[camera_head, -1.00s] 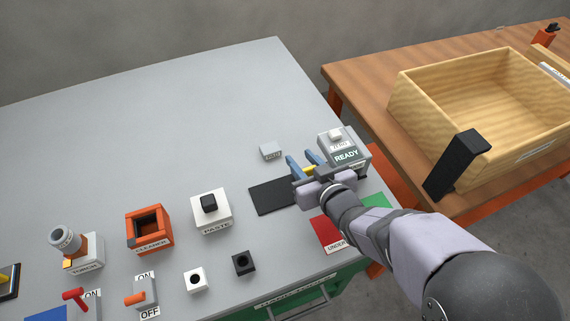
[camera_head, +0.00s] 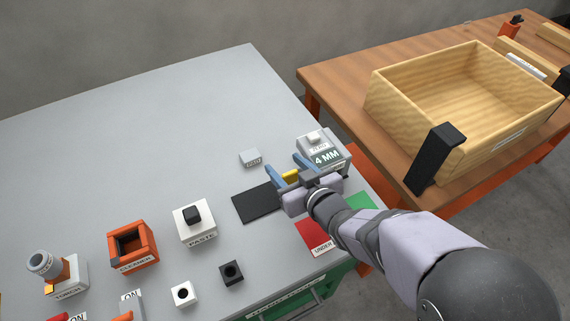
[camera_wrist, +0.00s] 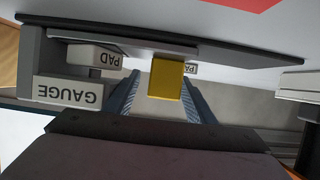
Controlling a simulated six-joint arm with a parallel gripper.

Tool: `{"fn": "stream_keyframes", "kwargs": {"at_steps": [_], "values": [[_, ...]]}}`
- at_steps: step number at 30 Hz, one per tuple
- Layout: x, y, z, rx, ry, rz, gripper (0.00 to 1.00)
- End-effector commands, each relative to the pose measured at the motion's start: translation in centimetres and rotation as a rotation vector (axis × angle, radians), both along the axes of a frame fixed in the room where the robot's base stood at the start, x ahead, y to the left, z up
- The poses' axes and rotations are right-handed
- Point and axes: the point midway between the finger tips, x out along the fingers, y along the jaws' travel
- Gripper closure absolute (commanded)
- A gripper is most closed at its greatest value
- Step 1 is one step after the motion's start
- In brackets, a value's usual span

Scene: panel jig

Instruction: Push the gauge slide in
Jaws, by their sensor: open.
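The gauge (camera_head: 318,148) is a grey box near the bench's right edge, and its display reads "4 MM". In the wrist view its label (camera_wrist: 68,93) appears upside down. A yellow block (camera_wrist: 166,80) sits between my gripper's (camera_wrist: 161,85) two blue fingers, with a gap to each. I take it to be the gauge slide's handle, but cannot be sure. My gripper hides part of the gauge's front and the slide.
A black mat (camera_head: 257,203) lies left of my gripper. A red "UNDER" patch (camera_head: 315,236) and a green patch (camera_head: 361,202) lie in front. A small grey labelled block (camera_head: 251,157) stands behind. A wooden crate (camera_head: 395,105) is on the right-hand table. The bench's back is clear.

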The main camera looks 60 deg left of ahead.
Motion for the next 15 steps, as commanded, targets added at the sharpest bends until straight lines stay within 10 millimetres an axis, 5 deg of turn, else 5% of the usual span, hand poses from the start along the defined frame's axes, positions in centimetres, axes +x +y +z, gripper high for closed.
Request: {"fn": "stream_keyframes", "kwargs": {"at_steps": [15], "values": [[0.1,-5.4,2.2,0.001,0.0,-0.003,0.5]]}}
